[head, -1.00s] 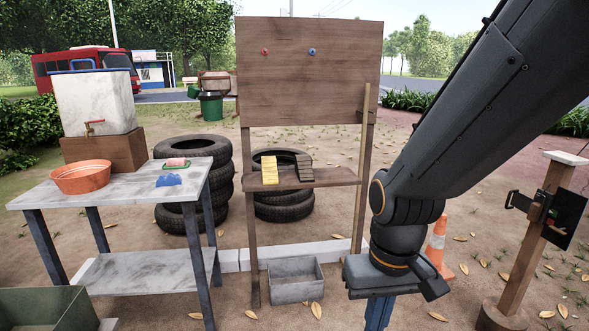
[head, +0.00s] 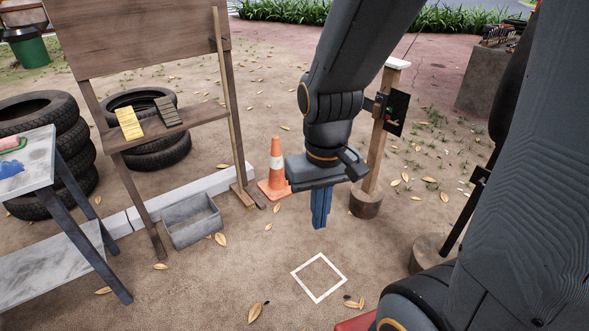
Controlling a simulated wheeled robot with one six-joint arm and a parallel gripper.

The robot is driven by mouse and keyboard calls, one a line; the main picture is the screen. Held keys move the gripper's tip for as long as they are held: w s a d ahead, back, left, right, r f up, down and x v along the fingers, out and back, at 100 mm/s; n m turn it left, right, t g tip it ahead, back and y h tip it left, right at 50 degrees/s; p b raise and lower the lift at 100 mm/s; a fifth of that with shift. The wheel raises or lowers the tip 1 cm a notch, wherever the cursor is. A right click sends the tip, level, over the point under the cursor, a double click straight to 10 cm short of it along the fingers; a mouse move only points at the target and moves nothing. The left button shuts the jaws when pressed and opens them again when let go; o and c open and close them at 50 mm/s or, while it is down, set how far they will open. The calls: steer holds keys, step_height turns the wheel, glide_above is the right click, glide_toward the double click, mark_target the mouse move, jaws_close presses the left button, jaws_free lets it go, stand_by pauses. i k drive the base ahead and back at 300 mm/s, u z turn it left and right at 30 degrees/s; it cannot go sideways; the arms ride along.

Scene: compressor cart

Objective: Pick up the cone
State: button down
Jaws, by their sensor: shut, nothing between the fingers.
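The orange cone (head: 275,171) with a white band stands upright on the dirt, beside the foot of the wooden board stand. Its right edge is partly hidden behind my gripper's body. My gripper (head: 320,222) hangs pointing down, in front of the cone and to its right in the picture. Its blue fingers are together with nothing between them. The gripper appears apart from the cone.
A white square outline (head: 320,278) is marked on the ground below my gripper. A grey bin (head: 190,222) sits left of the cone. A wooden post (head: 378,150) on a round base stands to the right. Open dirt lies in front.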

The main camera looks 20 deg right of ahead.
mark_target(275, 188)
steer(key=z, duration=0.4)
steer(key=i, duration=2.8)
steer(key=u, duration=0.4)
